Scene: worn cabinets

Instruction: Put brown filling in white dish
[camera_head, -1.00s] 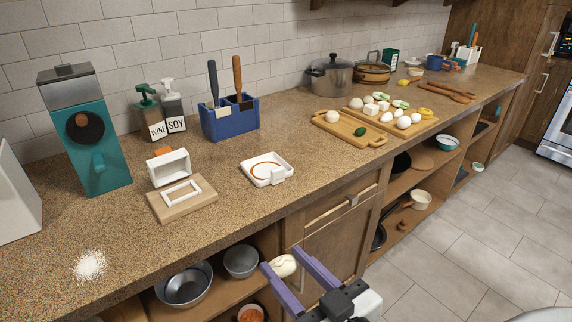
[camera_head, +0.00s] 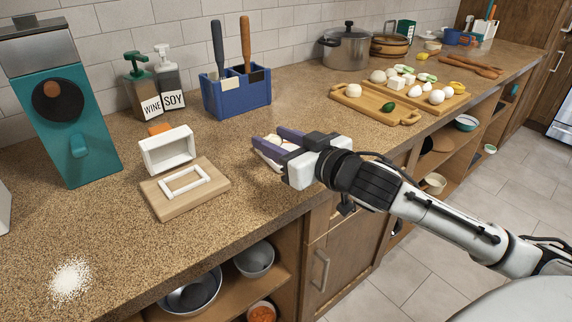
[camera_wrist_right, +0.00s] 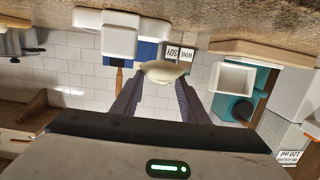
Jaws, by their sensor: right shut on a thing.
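My right gripper (camera_head: 272,146) reaches in from the right over the counter, beyond the wooden board. It is shut on a cream-coloured lump (camera_wrist_right: 165,71), which shows between its purple fingers in the right wrist view. The white dish (camera_wrist_right: 104,20) shows in the right wrist view, upside down, to the left of the lump and apart from it in the picture. In the head view the gripper mostly hides the dish. No separate brown filling shows clearly, and I cannot tell what is inside the lump. My left gripper is not in view.
A wooden board (camera_head: 214,197) with a white frame and an upright white box frame (camera_head: 168,150) stand left of my gripper. A blue utensil holder (camera_head: 238,97) is behind. Food boards (camera_head: 400,117) lie to the right. Bare counter shows in front.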

